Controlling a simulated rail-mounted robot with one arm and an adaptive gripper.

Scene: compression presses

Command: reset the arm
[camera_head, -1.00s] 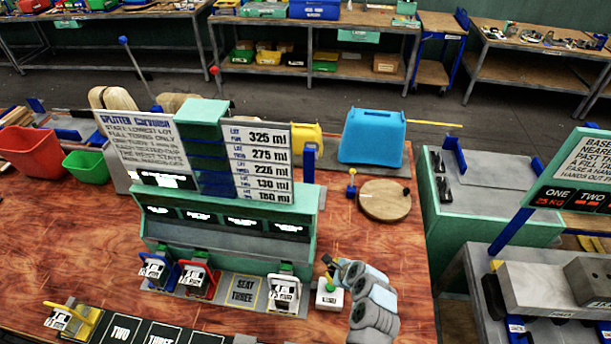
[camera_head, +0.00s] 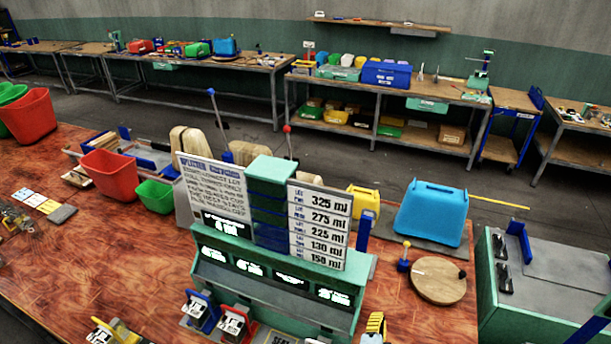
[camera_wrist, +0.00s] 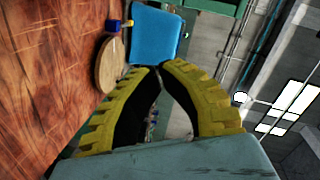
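My gripper (camera_wrist: 160,70) has yellow toothed fingers with dark inner sides. In the wrist view they arch inward and their tips come together with nothing seen held between them. In the head view, only a small yellow and black part of my gripper (camera_head: 375,328) shows at the bottom edge. It is just right of the green splitter station (camera_head: 285,272) and in front of the round wooden disc (camera_head: 436,283).
A blue bin (camera_head: 431,214) stands behind the disc, and both also show in the wrist view. Red (camera_head: 110,175) and green (camera_head: 155,196) bins stand left of the station. A green-sided bench (camera_head: 530,300) is at right.

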